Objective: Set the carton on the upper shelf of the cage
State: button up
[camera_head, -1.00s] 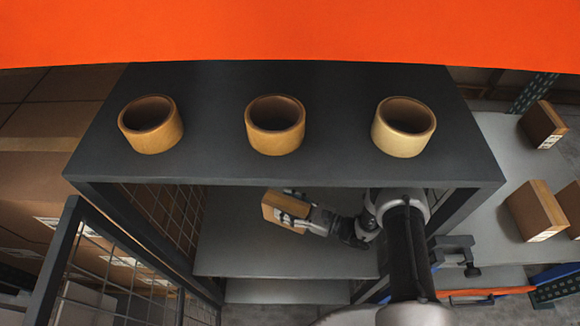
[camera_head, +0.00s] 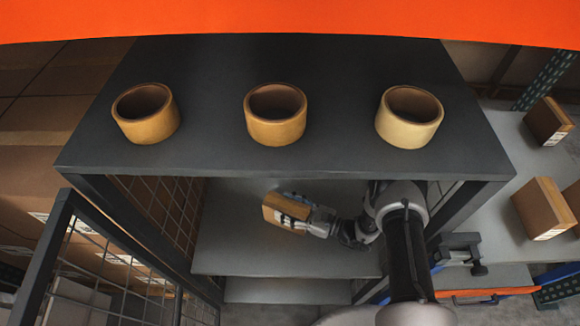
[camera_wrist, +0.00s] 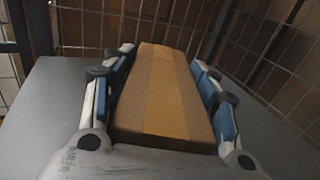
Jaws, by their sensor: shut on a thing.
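The carton (camera_wrist: 162,95) is a brown box with a lighter tape strip along it. My gripper (camera_wrist: 165,88) is shut on it, with a blue-padded finger along each side in the wrist view. In the head view the carton (camera_head: 284,212) and my gripper (camera_head: 291,217) are inside the cage (camera_head: 182,262), under its dark top. They are over the grey upper shelf (camera_head: 225,255). I cannot tell whether the carton touches the shelf. A lower grey shelf (camera_head: 290,291) shows beneath.
Three tan round pots (camera_head: 146,114), (camera_head: 275,114), (camera_head: 409,117) stand on the cage top (camera_head: 340,85). The cage has mesh sides and an open mesh door (camera_head: 62,255) at left. Boxes (camera_head: 545,207) sit on a grey surface at right. The shelf around the carton looks clear.

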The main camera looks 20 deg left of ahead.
jog(key=shift+f+b, duration=0.55)
jog(key=o, duration=1.6)
jog(key=shift+o, duration=0.2)
jog(key=shift+s+a, duration=0.1)
jog(key=shift+a, duration=0.05)
